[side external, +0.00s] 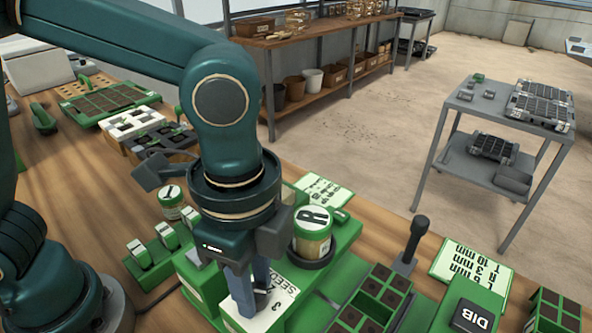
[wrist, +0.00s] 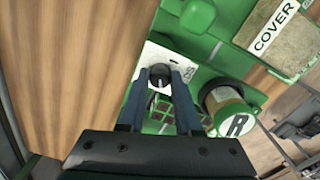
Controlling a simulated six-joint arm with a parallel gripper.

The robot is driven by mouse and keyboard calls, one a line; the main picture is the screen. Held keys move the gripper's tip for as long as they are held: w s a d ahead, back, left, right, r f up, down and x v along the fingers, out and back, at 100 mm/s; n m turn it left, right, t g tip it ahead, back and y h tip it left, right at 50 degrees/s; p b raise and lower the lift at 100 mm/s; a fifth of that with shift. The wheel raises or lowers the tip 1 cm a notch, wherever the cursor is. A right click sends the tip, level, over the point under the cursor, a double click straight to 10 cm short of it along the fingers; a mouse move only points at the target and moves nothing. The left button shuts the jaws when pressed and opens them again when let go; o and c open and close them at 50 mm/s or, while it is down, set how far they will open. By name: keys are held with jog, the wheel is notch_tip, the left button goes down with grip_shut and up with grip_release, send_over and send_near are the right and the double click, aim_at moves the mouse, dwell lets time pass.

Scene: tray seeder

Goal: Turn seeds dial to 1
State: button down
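The seeds dial (wrist: 160,76) shows in the wrist view as a dark round knob on a white plate (wrist: 153,59) with part of the SEEDS label. My gripper (wrist: 160,84) points down at it, one blue-grey finger on each side of the knob. The fingers are apart; I cannot tell whether either touches the knob. In the side external view my gripper (side external: 250,300) is low over the white SEEDS plate (side external: 283,299), where numbers 2 and 3 show. The fingers hide the knob there, and I cannot read its setting.
A jar marked R (side external: 311,235) stands close to the right of my gripper. Another lidded jar (side external: 171,196) and several small white-and-green parts stand left. A green seedling tray (side external: 372,300) and a black upright lever (side external: 414,240) lie farther right. Bare wooden bench shows at left.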

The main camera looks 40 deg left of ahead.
jog(key=shift+n, duration=0.3)
jog(key=n, duration=1.1)
jog(key=shift+n, duration=0.3)
jog(key=n, duration=1.1)
jog(key=shift+n, duration=0.5)
jog(key=c, duration=0.6)
grip_release()
